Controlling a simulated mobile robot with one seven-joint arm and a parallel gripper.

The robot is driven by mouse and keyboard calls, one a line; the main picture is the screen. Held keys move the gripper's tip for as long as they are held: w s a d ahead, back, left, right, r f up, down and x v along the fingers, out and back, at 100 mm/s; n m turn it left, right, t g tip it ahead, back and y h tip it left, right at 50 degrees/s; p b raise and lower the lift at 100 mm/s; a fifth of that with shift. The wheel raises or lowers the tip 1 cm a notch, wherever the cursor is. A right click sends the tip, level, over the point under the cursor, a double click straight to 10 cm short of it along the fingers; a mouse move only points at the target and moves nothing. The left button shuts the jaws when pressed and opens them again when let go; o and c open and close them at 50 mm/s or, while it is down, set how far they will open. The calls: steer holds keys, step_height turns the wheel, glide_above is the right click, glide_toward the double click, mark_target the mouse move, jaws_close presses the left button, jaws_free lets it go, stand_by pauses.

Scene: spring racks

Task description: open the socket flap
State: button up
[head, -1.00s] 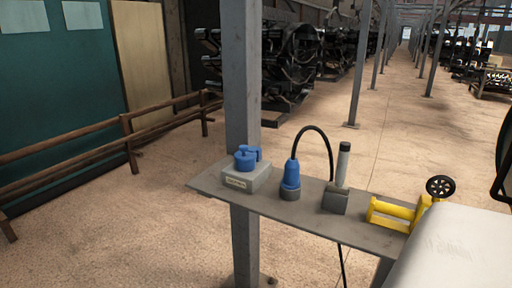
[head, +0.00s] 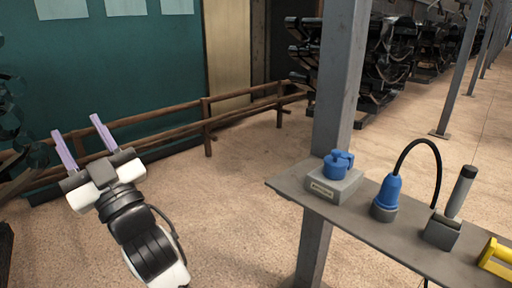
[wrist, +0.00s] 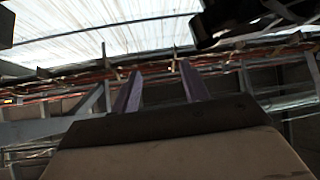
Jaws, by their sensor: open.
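The socket is a grey box (head: 334,187) with a round blue flap (head: 336,164) on top, at the left end of a narrow grey shelf. The flap appears shut over the socket, and a small blue part stands at its right side. My gripper (head: 83,137) is in the left of the head view, raised and well apart from the socket. Its two purple fingers point up and are spread, with nothing between them. In the wrist view, my gripper (wrist: 158,88) points toward the roof and the socket is not seen.
The shelf (head: 290,184) also bears a blue plug (head: 389,193) with a black cable, a grey holder (head: 441,231) with an upright handle, and a yellow object (head: 497,258). A grey post (head: 334,85) rises just behind the socket. A wooden railing (head: 243,105) runs along the teal wall. Floor between my gripper and the shelf is clear.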

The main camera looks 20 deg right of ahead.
steer(key=w+d+f+m+h, duration=0.2)
steer(key=d+h, duration=0.2)
steer(key=d, duration=0.2)
steer(key=w+d+f+m+h, duration=0.1)
steer(key=w+d+m+h, duration=0.15)
steer(key=d, duration=0.35)
steer(key=m+g+h, duration=0.6)
steer(key=m+h, duration=0.3)
steer(key=h, duration=0.5)
glide_toward(338, 154)
steer(key=p+x, duration=0.2)
steer(key=x, duration=0.9)
steer(key=shift+w, duration=0.2)
jaws_close()
